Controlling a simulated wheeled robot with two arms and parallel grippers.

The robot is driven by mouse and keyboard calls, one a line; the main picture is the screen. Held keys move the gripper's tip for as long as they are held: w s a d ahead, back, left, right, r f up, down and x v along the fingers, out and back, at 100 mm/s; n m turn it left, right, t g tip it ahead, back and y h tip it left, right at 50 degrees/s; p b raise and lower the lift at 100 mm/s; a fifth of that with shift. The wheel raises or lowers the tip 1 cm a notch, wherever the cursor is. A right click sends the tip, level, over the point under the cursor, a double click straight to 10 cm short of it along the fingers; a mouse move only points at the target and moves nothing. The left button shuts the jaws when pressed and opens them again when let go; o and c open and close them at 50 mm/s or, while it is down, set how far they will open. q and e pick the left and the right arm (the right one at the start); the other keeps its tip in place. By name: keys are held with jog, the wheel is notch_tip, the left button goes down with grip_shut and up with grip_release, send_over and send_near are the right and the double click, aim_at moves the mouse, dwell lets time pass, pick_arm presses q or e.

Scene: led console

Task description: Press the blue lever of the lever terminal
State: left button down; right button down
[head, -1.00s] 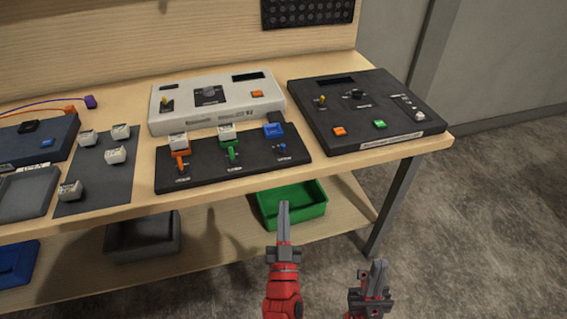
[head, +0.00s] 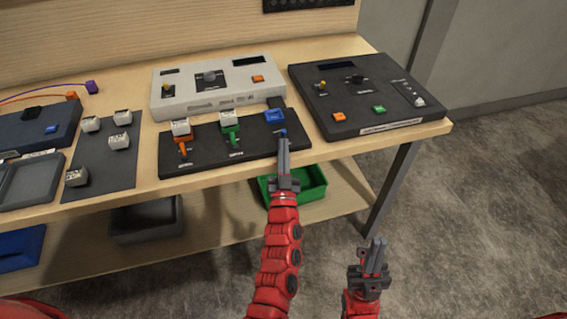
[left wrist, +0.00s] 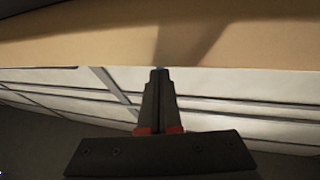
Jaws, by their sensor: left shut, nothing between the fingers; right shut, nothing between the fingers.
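The lever terminal (head: 208,154) is a black panel along the front of the table with orange, green and blue levers. The blue lever (head: 282,131) is at its right end, below a blue block (head: 274,117). My left gripper (head: 283,141) is shut, its tips at the blue lever and covering most of it. I cannot tell whether they touch. In the left wrist view the shut fingers (left wrist: 160,74) point at the table edge (left wrist: 160,55); the lever is not clear there. My right gripper (head: 377,241) is shut and empty, low in front of the table.
A white console (head: 215,105) stands behind the terminal, and a black console (head: 350,112) with buttons stands to the right. The orange lever (head: 183,150) and green lever (head: 233,137) are left of the blue one. A green bin (head: 312,184) sits on the lower shelf.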

pick_arm(q)
jog(key=shift+w+r, duration=0.35)
jog(key=shift+w, duration=0.25)
